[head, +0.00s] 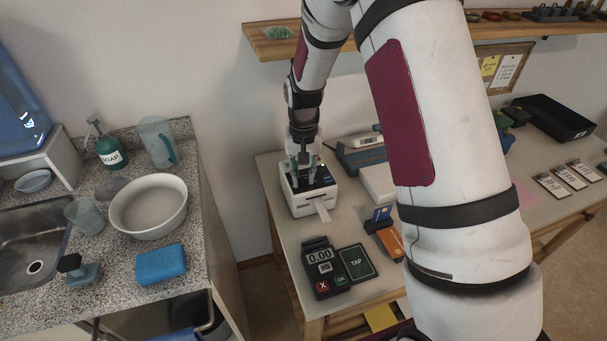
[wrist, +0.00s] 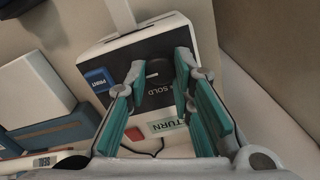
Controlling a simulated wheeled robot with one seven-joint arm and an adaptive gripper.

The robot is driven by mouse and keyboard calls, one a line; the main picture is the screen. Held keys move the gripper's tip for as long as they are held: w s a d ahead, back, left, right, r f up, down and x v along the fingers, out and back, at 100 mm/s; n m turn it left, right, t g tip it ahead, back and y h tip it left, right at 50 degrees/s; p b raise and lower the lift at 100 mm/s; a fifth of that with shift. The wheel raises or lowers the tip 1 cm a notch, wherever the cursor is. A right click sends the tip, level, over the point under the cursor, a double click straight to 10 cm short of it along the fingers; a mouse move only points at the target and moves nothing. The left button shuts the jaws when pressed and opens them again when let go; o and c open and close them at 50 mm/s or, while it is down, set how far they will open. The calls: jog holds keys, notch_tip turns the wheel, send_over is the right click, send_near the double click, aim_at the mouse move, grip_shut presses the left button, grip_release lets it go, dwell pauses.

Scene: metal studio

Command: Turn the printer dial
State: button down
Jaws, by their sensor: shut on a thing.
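The printer (head: 305,203) is a small white box with a dark top, standing at the left end of the work table. A paper strip (head: 323,212) comes out of its front. In the wrist view the printer's black top (wrist: 120,60) carries a round black dial (wrist: 158,72). A "SOLD" label is beside the dial and a "RETURN" label (wrist: 168,124) lies nearer the wrist. My gripper (head: 303,172) points down over the printer. In the wrist view its teal-padded fingers (wrist: 160,66) are on either side of the dial, shut on it. The fingers partly cover the dial's edges and the labels.
A blue "PRINT" button (wrist: 99,80) and a red button (wrist: 134,133) are near the fingers. A card terminal (head: 337,268) lies in front of the printer, and a scale (head: 360,152) stands behind it. A sink counter (head: 205,250) is left, across a gap. A shelf (head: 275,45) hangs above.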

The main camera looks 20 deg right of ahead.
aim_at(304, 179)
jog(key=c, duration=1.4)
grip_release()
notch_tip(304, 179, up, 12)
jog(key=s+r+n+t, duration=0.1)
jog(key=s+r+t, duration=0.1)
jog(key=s+r, duration=0.7)
jog(key=s+r+n+t, duration=0.15)
jog(key=s+r, duration=0.45)
jog(key=s, duration=0.6)
jog(key=s+n+t, duration=0.1)
jog(key=s, duration=0.7)
jog(key=shift+s+f, duration=0.15)
jog(key=shift+s, duration=0.05)
